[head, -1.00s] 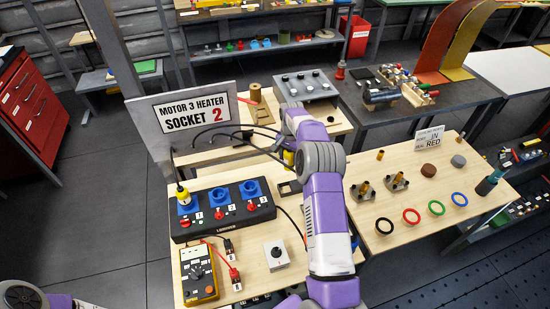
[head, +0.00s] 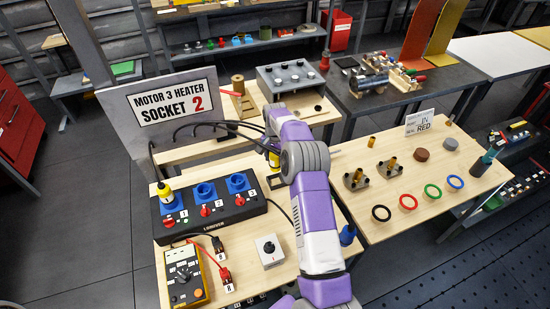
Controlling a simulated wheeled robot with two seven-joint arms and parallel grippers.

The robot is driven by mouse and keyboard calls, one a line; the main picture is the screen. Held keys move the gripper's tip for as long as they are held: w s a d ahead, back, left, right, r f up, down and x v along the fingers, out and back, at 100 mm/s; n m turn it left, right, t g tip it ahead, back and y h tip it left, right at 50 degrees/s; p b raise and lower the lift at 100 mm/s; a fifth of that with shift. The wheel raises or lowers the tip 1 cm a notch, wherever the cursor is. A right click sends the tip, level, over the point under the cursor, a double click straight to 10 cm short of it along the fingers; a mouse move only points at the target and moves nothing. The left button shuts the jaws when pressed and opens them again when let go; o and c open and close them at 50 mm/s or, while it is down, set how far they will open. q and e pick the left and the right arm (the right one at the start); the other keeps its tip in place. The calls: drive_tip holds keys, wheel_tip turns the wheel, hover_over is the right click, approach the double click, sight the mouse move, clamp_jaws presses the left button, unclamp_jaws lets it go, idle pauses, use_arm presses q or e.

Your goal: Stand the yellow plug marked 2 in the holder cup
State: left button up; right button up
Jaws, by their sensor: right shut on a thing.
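My right arm comes in from the bottom and bends down over the wooden bench. My right gripper (head: 272,148) is mostly hidden by its own wrist. It is shut on a yellow plug (head: 274,160), which shows only in part. Its number cannot be read. The plug appears just above the bench, behind a small dark square fixture (head: 275,182). Another yellow plug (head: 165,193) stands in the leftmost blue socket of the black socket box (head: 205,222). A blue cup-like piece (head: 347,236) sits right of my forearm; I cannot tell whether it is the holder cup. My left gripper is out of view.
A sign (head: 165,105) reads "Motor 3 heater socket 2". Dark cables (head: 205,125) run behind the socket box. The right board (head: 430,215) holds several coloured rings.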

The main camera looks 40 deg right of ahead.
sight(275, 167)
drive_tip(key=shift+a, duration=0.1)
drive_tip(key=shift+s+f+b, duration=0.1)
drive_tip(key=shift+f+b, duration=0.2)
drive_tip(key=shift+f, duration=0.2)
drive_tip(key=shift+f+b, duration=1.4)
drive_tip(key=shift+f, duration=0.95)
drive_tip(key=shift+f+b, duration=1.4)
drive_tip(key=shift+f, duration=0.7)
drive_tip(key=o, duration=1.2)
drive_tip(key=shift+r, duration=3.85)
drive_tip(key=shift+r+p, duration=0.1)
drive_tip(key=shift+p, duration=0.2)
